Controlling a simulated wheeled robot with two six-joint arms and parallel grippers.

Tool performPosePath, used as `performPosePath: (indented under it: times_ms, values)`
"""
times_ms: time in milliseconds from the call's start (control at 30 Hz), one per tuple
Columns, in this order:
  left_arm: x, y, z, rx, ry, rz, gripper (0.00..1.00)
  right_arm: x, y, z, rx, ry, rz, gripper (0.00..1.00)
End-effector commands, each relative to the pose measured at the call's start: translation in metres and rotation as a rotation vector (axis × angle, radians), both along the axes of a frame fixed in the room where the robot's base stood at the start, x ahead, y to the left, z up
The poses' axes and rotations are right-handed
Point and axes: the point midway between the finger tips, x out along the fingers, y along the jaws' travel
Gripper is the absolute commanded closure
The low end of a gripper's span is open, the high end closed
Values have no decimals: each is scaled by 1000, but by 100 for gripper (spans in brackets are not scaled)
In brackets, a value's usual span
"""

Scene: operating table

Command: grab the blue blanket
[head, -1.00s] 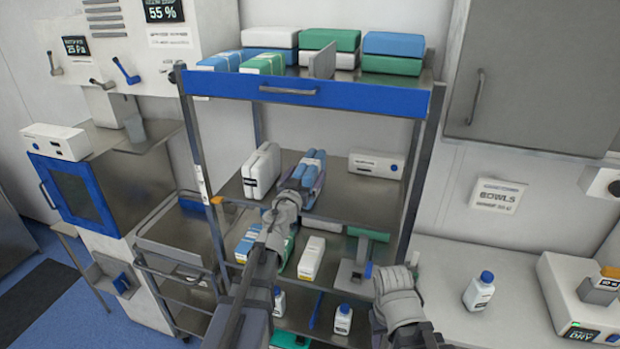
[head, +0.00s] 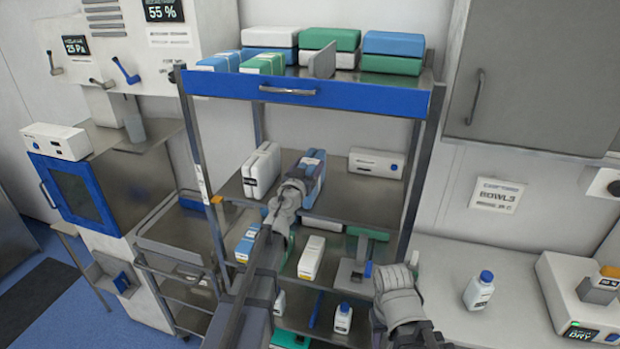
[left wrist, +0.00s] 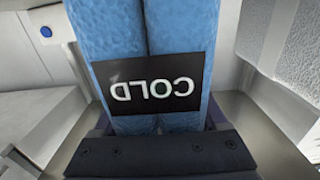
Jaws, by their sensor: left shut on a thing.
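The blue blanket (head: 311,166) is a folded blue roll with a dark label, at the middle shelf of the rack in the head view. It fills the upper middle of the left wrist view (left wrist: 175,28), where the label reads "COLD", mirrored. My left gripper (head: 303,182) is shut on the blanket's near end, and its dark jaw part (left wrist: 160,152) crosses the bottom of the left wrist view. The fingers partly hide the blanket. My right gripper (head: 402,290) is over the lower right of the rack, away from the blanket; its fingertips cannot be made out.
A white pack (head: 261,171) stands just left of the blanket, and a white box (head: 376,163) sits to its right. The blue-edged top shelf (head: 300,91) is above. Boxes and white bottles (head: 343,318) stand on the lower shelves. The middle shelf's front right (head: 355,208) is clear.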

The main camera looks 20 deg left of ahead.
Motion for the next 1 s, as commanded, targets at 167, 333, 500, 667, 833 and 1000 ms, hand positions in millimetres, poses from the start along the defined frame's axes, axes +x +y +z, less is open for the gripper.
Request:
performPosePath:
  times_ms: [167,333,500,667,833,1000]
  values:
    - [0,0,0,0,0,0,69,0,0,0,0,0,0,50]
    - [0,0,0,0,0,0,88,0,0,0,0,0,0,50]
    - [0,0,0,0,0,0,100,0,0,0,0,0,0,50]
    - [0,0,0,0,0,0,100,0,0,0,0,0,0,50]
    - [0,0,0,0,0,0,100,0,0,0,0,0,0,50]
    - [0,0,3,0,0,0,100,0,0,3,0,0,0,50]
